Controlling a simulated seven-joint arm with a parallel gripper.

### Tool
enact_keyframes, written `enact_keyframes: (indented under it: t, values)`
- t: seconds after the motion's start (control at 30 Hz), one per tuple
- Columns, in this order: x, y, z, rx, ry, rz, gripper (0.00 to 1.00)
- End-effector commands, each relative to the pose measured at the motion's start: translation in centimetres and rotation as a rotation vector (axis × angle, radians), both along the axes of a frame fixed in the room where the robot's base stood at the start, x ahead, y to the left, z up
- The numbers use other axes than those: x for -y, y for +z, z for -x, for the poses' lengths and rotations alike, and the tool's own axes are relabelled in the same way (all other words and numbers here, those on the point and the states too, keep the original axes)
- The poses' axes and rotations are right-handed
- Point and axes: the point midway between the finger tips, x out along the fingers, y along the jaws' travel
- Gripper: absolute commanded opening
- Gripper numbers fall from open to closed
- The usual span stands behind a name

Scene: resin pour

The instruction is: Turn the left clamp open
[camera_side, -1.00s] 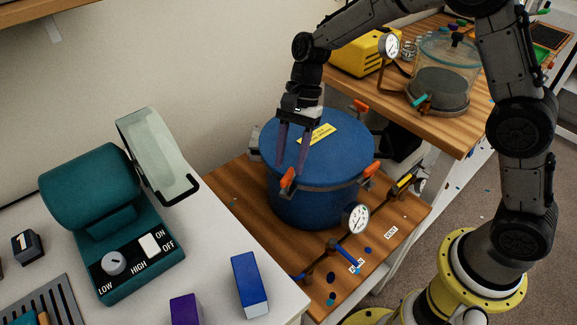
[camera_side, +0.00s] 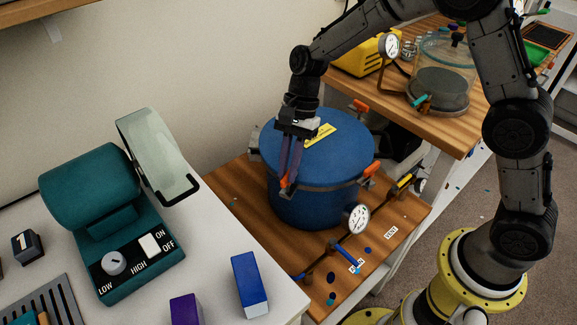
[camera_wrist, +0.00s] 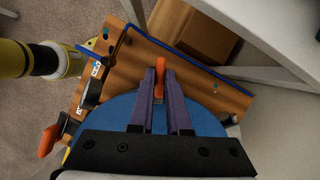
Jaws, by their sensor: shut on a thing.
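The blue round pot (camera_side: 335,160) stands on the wooden bench with its blue lid on and a yellow label (camera_side: 320,134) on top. Orange-handled clamps sit around its rim. My gripper (camera_side: 287,184) points down at the pot's front-left rim, its two purple fingers shut on an orange clamp handle (camera_side: 284,183). Another orange clamp (camera_side: 371,169) is on the right rim, also seen in the wrist view (camera_wrist: 48,140), and one (camera_side: 361,106) is at the back. The held handle is partly hidden by the fingers.
A pressure gauge (camera_side: 356,218) and blue-handled valve (camera_side: 350,253) are in front of the pot. A teal machine (camera_side: 105,210) and a blue block (camera_side: 249,284) are on the white table at left. A clear chamber (camera_side: 443,75) stands on the shelf behind right.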

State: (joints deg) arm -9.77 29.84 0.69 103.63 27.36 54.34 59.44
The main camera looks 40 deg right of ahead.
Motion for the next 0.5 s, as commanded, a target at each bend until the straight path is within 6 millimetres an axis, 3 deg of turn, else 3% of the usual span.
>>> enact_keyframes:
  t: [0.5]
  values:
    - [-0.02,0.03,-0.14,0.001,0.133,0.001,0.0]
